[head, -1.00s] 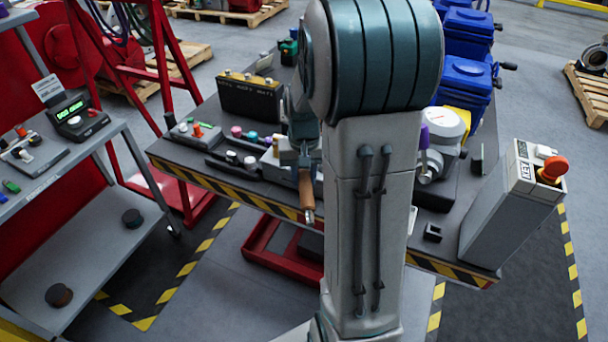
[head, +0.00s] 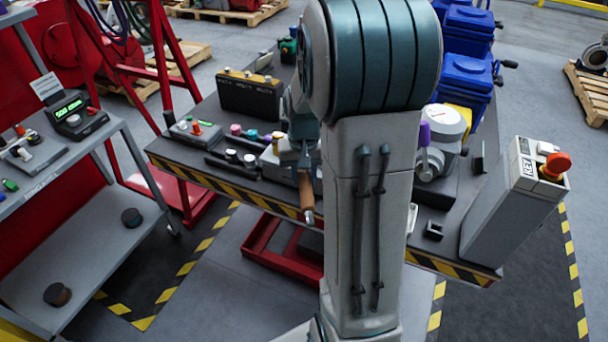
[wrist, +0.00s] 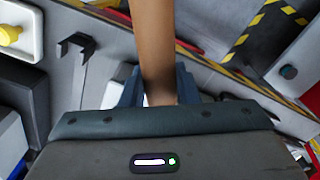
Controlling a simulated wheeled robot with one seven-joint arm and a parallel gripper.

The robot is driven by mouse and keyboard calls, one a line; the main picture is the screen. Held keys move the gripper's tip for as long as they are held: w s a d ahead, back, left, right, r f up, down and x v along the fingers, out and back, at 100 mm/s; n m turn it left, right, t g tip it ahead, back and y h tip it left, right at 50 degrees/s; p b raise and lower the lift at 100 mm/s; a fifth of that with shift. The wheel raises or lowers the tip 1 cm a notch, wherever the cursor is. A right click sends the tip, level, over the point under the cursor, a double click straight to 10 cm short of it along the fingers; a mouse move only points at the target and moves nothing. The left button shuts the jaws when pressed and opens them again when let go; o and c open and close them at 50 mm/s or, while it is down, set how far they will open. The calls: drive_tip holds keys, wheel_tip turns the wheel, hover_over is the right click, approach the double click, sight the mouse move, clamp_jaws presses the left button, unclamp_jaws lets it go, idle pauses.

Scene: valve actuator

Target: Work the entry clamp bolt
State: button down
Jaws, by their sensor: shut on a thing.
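My gripper (head: 304,158) is shut on a tool with a brown wooden handle (head: 306,192), near the bench's front edge. The handle hangs down and ends in a small metal tip. In the wrist view the handle (wrist: 156,45) runs up between the two jaws (wrist: 157,92). A grey unit with a white round cover (head: 446,121) and a purple-topped lever (head: 425,150) stands on the bench, right of my arm. I cannot make out the entry clamp bolt in either view. My arm hides the middle of the bench.
The bench (head: 215,150) has a striped front edge. A black box (head: 248,95), a small control box (head: 196,132) and coloured knobs stand on its left. Blue units (head: 463,75) stand behind. A grey pedestal with a red button (head: 556,166) is at right. A shelf cart is at left.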

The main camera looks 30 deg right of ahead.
drive_tip(key=shift+f+b, duration=0.35)
drive_tip(key=shift+f, duration=0.2)
drive_tip(key=shift+w+a, duration=0.1)
drive_tip(key=shift+w+a+m, duration=0.25)
drive_tip(key=shift+a+m, duration=0.25)
drive_tip(key=shift+w+a+m, duration=0.2)
drive_tip(key=shift+a+m, duration=0.25)
drive_tip(key=shift+m, duration=0.05)
drive_tip(key=shift+w+a, duration=0.1)
drive_tip(key=shift+w+a+m, duration=0.65)
drive_tip(key=shift+a+m, duration=0.2)
drive_tip(key=shift+m, duration=0.25)
drive_tip(key=shift+w+a, duration=0.1)
drive_tip(key=shift+w+a+m+p, duration=0.35)
drive_tip(key=shift+w+a+m, duration=0.35)
drive_tip(key=shift+m, duration=0.4)
drive_tip(key=shift+w, duration=0.1)
